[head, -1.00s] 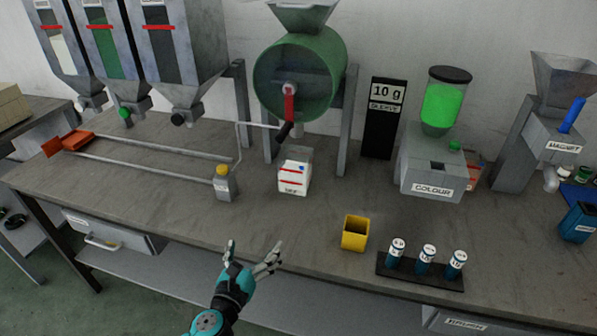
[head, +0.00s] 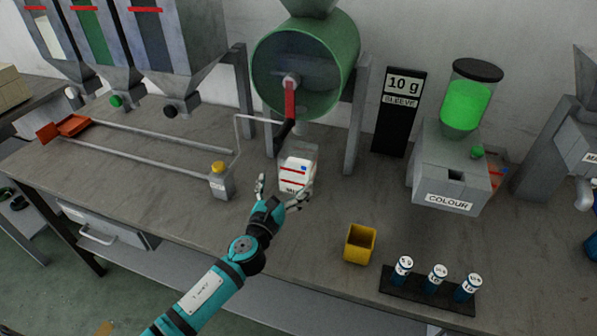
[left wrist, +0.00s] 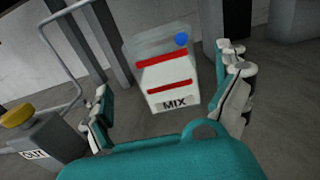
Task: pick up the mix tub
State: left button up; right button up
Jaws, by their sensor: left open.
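The mix tub (head: 297,170) is a white, partly clear box with red lines and a blue dot, standing upright on the bench under the green drum. In the left wrist view the tub (left wrist: 164,75) shows its MIX label, ahead of and between the spread fingers. My left gripper (head: 282,191) is open and empty at the tub's near side; it also shows in the left wrist view (left wrist: 168,100). I cannot tell whether any finger touches the tub. My right gripper is out of view.
A grey OUT post with a yellow button (head: 219,180) stands left of the tub. The green drum (head: 307,65) with a red handle hangs behind and above it. A yellow cup (head: 359,245) and a black rack (head: 425,290) of vials stand at the front right.

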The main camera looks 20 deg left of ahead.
aim_at(292, 172)
pick_arm(q)
jog(key=shift+w, duration=1.15)
jog(key=shift+w+d, duration=0.1)
jog(key=shift+w, duration=0.3)
jog(key=w, duration=0.3)
jog(key=shift+w+d+f, duration=0.15)
jog(key=shift+w+d, duration=0.05)
jog(key=shift+w, duration=0.45)
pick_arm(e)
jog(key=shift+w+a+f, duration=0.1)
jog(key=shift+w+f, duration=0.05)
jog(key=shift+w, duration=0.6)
pick_arm(q)
jog(key=shift+s, duration=0.1)
jog(key=c, duration=1.2)
jog(key=shift+c, duration=0.2)
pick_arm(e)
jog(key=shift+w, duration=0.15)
